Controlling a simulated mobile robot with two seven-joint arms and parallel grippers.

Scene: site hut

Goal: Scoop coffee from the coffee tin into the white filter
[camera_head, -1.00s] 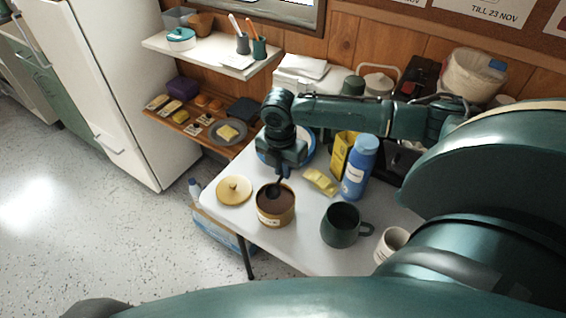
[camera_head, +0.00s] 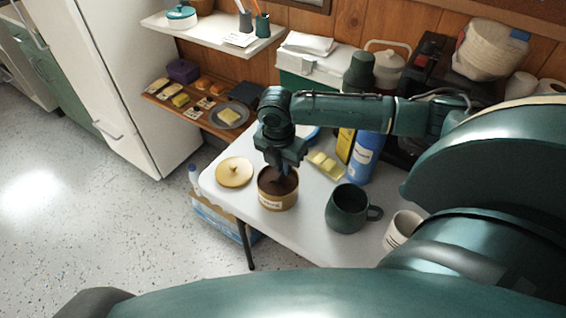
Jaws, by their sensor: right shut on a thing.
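The coffee tin (camera_head: 278,201) stands open on the white table, a gold-brown can with a pale label and dark brown coffee inside. My right gripper (camera_head: 283,168) is directly over its mouth, pointing down and shut on a dark scoop. The scoop's lower part is down in the tin and mostly hidden by the gripper and rim; I cannot tell how much coffee it holds. The white filter (camera_head: 487,52) is a pleated paper cup at the back right, on the dark coffee maker (camera_head: 428,62). My left gripper is out of view.
The tin's lid (camera_head: 234,172) lies left of the tin. A dark green mug (camera_head: 347,209), a white cup (camera_head: 402,229), a blue bottle (camera_head: 365,158) and a yellow pack (camera_head: 326,165) stand or lie to the right. The table's front edge is close to the tin.

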